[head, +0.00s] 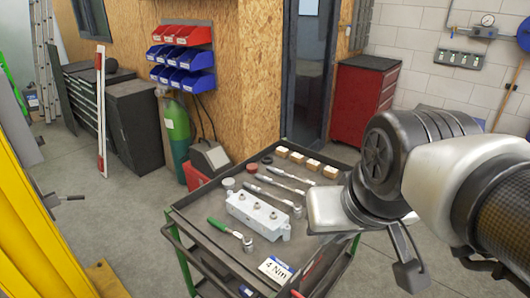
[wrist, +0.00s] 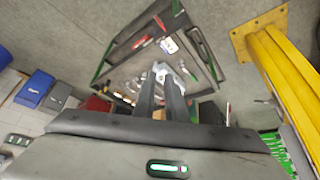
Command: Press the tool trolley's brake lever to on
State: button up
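The tool trolley (head: 195,222) stands in the lower middle of the head view, a dark tray on a green frame. It also shows in the wrist view (wrist: 127,43). A small red piece (head: 297,294) at its near edge may be the brake lever; a red tip also shows at the trolley's edge in the wrist view (wrist: 160,22). Which setting it is in, I cannot tell. My gripper (wrist: 161,76) is empty, with a narrow gap between its two dark fingers. In the head view it hangs right of the trolley, apart from the red piece.
The tray carries a grey block (head: 258,215), a green-handled tool (head: 228,231), a "4 Nm" card (head: 276,268), wrenches and several wooden blocks. A yellow post (head: 35,225) stands at left, a red cabinet (head: 362,100) behind.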

jog(key=w+f+m+g+b, duration=0.1)
jog(key=w+f, duration=0.2)
jog(key=f, duration=0.1)
jog(key=w+f+m+g+b, duration=0.1)
jog(key=w+f+m+b, duration=0.1)
jog(key=w+f, duration=0.2)
jog(key=w+f+m+g+b, duration=0.1)
jog(key=w+f+b, duration=0.1)
jog(key=f, duration=0.3)
jog(key=shift+w+d+f+m+y, duration=0.15)
jog(key=shift+w+d+m, duration=0.05)
jog(key=shift+w, duration=0.2)
jog(key=shift+w+d+f+m+y, duration=0.15)
jog(key=shift+w+m, duration=0.05)
jog(key=shift+w, duration=0.2)
grip_shut()
jog(key=w+d+f+m+g+b, duration=0.1)
jog(key=w+f+m, duration=0.1)
jog(key=f, duration=0.5)
jog(key=w+d+f+m+g+h+b, duration=0.1)
jog(key=w+f+m+b, duration=0.1)
jog(key=w+f, duration=0.2)
notch_tip(320, 180, down, 4)
jog(key=shift+d+r+b, duration=0.2)
jog(key=shift+d+b, duration=0.1)
jog(key=shift+d, duration=0.05)
